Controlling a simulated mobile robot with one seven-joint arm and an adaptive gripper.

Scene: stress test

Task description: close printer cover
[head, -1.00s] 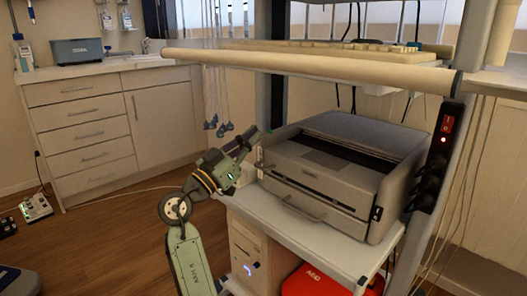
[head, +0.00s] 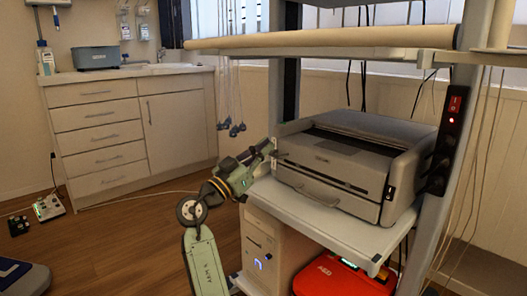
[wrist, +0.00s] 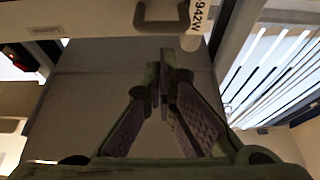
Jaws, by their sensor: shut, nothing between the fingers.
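The grey printer (head: 335,178) stands on a white cart shelf. Its cover (head: 385,128) is the light grey top panel, lying nearly flat, with a dark slot in front of it. I cannot tell whether the cover is fully shut. My gripper (head: 271,147) is at the printer's left front corner, near its upper edge; whether it touches cannot be told. In the wrist view, my gripper (wrist: 165,62) has its fingers together and empty, in front of a plain grey surface (wrist: 90,90).
A shelf with a rounded front edge (head: 320,40) hangs above the printer, and a post with a power strip (head: 451,125) stands to its right. A computer (head: 262,245) and a red case (head: 333,277) sit below. The floor at left is mostly open.

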